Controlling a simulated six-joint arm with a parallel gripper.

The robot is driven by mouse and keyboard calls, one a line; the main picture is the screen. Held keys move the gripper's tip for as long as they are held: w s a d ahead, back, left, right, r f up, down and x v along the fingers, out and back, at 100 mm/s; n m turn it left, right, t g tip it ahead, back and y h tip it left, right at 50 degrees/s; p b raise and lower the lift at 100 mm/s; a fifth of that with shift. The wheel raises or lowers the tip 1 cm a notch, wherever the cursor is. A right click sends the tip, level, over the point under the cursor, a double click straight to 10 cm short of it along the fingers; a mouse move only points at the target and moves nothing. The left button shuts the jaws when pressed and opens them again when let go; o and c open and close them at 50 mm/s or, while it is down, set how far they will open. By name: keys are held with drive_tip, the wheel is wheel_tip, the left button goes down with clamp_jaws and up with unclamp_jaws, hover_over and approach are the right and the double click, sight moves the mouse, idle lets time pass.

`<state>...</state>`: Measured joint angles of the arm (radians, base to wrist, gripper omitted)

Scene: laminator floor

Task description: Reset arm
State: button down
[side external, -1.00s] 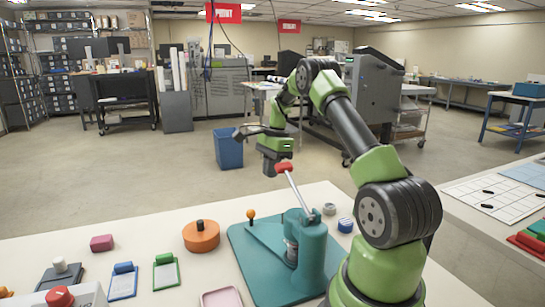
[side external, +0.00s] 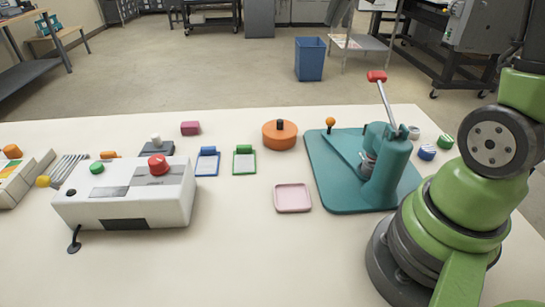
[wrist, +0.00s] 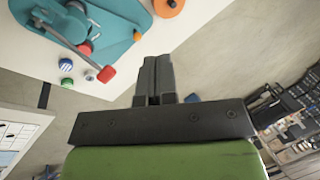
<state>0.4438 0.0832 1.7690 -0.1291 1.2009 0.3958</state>
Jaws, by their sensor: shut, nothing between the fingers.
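My gripper (wrist: 155,80) shows in the wrist view with its two dark fingers together and nothing between them. It is over the floor just off the table edge, near the teal press. My gripper is out of the side external view, where only my green base and lower arm show at the right. The teal press (side external: 390,165) stands on its teal base at the right of the table, with its red-tipped lever (side external: 386,100) raised. In the wrist view the lever's red knob (wrist: 106,74) is to the left of my fingers.
A white box with red and green buttons (side external: 130,208) stands at the left of the table (side external: 245,260). A pink tray (side external: 292,198), an orange round block (side external: 279,137) and two small clipboards (side external: 244,160) lie between. Small round caps (side external: 427,152) sit beside the press. The front middle is clear.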

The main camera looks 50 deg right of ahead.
drive_tip(key=s+a+n+t+y, duration=0.1)
drive_tip(key=s+a+n+t, duration=0.2)
drive_tip(key=s+a+n, duration=0.7)
drive_tip(key=s+a, duration=0.2)
drive_tip(key=s, duration=0.1)
drive_tip(key=shift+s+a+f+y, duration=0.2)
drive_tip(key=shift+a+y, duration=0.1)
drive_tip(key=shift+a, duration=0.1)
